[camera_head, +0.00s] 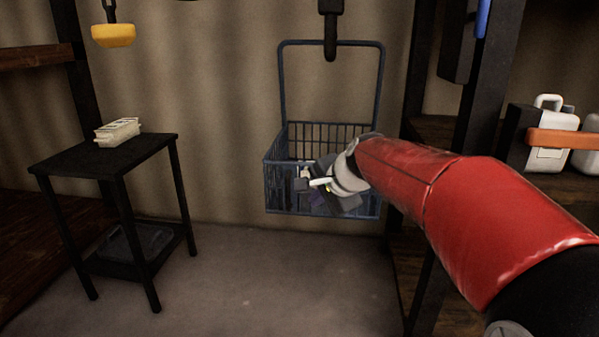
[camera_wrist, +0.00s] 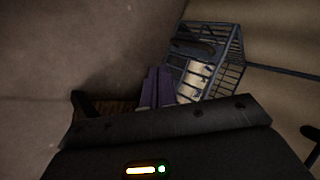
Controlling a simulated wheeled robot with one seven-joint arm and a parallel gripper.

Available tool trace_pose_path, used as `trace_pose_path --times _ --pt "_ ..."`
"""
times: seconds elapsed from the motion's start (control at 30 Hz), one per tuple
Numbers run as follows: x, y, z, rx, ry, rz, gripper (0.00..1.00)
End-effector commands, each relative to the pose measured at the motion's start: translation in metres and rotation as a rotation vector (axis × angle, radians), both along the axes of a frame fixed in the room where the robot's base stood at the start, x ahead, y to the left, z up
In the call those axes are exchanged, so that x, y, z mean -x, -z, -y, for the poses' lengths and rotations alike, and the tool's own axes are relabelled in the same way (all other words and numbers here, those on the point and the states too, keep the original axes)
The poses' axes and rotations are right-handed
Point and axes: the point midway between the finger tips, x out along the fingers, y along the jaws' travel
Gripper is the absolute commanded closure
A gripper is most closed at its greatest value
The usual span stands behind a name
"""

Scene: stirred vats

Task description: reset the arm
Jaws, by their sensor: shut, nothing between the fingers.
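My arm is red and reaches in from the right in the head view. My gripper (camera_head: 318,198) shows small in front of the blue wire basket (camera_head: 272,186), and part of it is hard to make out against the wires. In the wrist view the purple fingers of my gripper (camera_wrist: 157,88) lie side by side, shut and empty. The basket (camera_wrist: 236,62) is beyond them and to the right, apart from the fingertips as far as I can tell. Something pale shows through its wires.
The basket hangs from a dark hook (camera_head: 330,40). A small black table (camera_head: 75,160) with pale packets (camera_head: 118,131) stands left. A yellow hanging thing (camera_head: 113,36) is above. A shelf at right holds a white container (camera_head: 540,150). The middle floor is clear.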

Motion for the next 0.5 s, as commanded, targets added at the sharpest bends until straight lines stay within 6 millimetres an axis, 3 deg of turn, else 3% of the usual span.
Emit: trace_pose_path --times 0.13,0.3,0.4,0.5 --pt "0.076 0.005 0.013 0.237 -0.154 0.022 1.00" --pt "0.175 0.030 0.043 0.532 -0.379 0.017 1.00" --pt "0.224 0.050 0.060 0.668 -0.502 0.005 1.00" --pt "0.261 0.069 0.073 0.764 -0.603 -0.008 1.00"
